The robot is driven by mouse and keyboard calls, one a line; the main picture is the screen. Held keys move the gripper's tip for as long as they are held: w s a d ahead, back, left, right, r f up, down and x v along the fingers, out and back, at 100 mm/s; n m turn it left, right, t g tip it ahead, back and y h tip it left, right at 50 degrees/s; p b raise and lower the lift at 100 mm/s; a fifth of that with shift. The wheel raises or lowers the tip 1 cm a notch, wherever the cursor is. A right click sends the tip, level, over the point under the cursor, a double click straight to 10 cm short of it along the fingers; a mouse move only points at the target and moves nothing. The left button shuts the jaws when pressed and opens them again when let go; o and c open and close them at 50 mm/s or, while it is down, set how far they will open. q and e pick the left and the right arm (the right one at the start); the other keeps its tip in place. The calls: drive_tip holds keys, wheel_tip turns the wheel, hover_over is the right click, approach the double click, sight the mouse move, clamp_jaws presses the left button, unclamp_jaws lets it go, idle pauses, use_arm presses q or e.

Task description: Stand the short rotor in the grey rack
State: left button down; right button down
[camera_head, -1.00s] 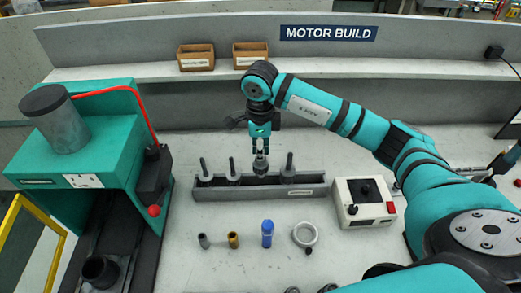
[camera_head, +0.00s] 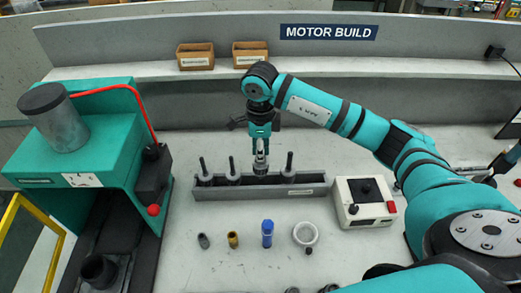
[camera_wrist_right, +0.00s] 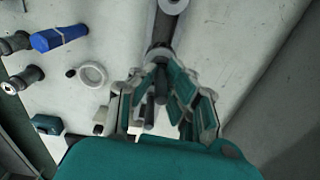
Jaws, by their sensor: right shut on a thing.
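The grey rack (camera_head: 262,191) is a long open trough on the bench. Three dark rotors with upright shafts stand in it: one at the left end (camera_head: 204,179), one beside it (camera_head: 233,178) and one right of the middle (camera_head: 288,176). My right gripper (camera_head: 261,155) points down over the gap between the second and third. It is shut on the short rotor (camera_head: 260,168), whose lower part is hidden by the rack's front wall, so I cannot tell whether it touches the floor. The right gripper (camera_wrist_right: 158,95) also fills the middle of the right wrist view. My left gripper is out of view.
In front of the rack stand a grey piece (camera_head: 203,241), a brass piece (camera_head: 233,239), a blue cylinder (camera_head: 267,233) and a white ring (camera_head: 305,234). A control box (camera_head: 366,203) sits right of the rack. A teal press (camera_head: 110,150) stands at left.

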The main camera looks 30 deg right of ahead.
drive_tip(key=shift+f+b, duration=0.4)
idle(0.8)
drive_tip(key=shift+f+b, duration=0.65)
drive_tip(key=shift+f, duration=0.1)
drive_tip(key=shift+f+b, duration=0.3)
drive_tip(key=shift+f, duration=0.05)
drive_tip(key=shift+f+b, duration=0.65)
drive_tip(key=shift+f, duration=0.15)
drive_tip(key=c, duration=1.3)
unclamp_jaws()
drive_tip(key=shift+o, duration=1.2)
